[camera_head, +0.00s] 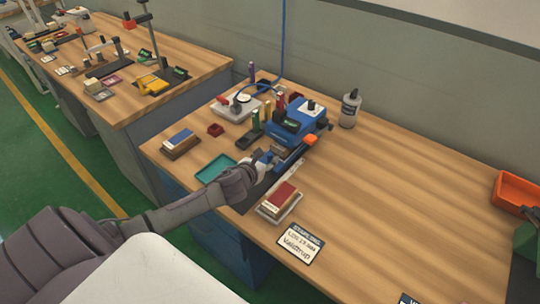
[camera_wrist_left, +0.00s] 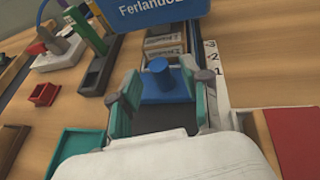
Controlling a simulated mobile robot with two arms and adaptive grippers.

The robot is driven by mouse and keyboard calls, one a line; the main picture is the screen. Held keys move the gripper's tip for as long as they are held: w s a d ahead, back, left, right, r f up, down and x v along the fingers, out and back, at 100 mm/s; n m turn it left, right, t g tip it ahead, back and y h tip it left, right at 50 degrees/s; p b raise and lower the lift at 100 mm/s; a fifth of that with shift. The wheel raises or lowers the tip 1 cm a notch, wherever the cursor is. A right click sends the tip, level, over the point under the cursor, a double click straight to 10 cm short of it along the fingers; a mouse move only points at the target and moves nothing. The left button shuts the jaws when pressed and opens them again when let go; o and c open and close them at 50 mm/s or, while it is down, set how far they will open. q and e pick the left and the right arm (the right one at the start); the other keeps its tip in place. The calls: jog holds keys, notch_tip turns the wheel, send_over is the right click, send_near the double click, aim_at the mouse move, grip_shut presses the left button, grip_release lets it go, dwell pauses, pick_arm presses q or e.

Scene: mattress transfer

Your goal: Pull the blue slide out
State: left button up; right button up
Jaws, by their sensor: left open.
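In the head view my left gripper (camera_head: 264,161) is at the near end of the blue machine (camera_head: 306,117), and largely hides the slide. My right gripper is in neither view.
A red-topped block (camera_head: 281,195) in a tray lies right of my left gripper. A teal tray (camera_head: 214,168) lies to its left. A white label card (camera_head: 300,243) is near the front edge. A bottle (camera_head: 350,108) stands behind. The table's right middle is clear.

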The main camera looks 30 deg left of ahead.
aim_at(269, 157)
pick_arm(q)
jog(key=shift+x, duration=1.55)
grip_shut()
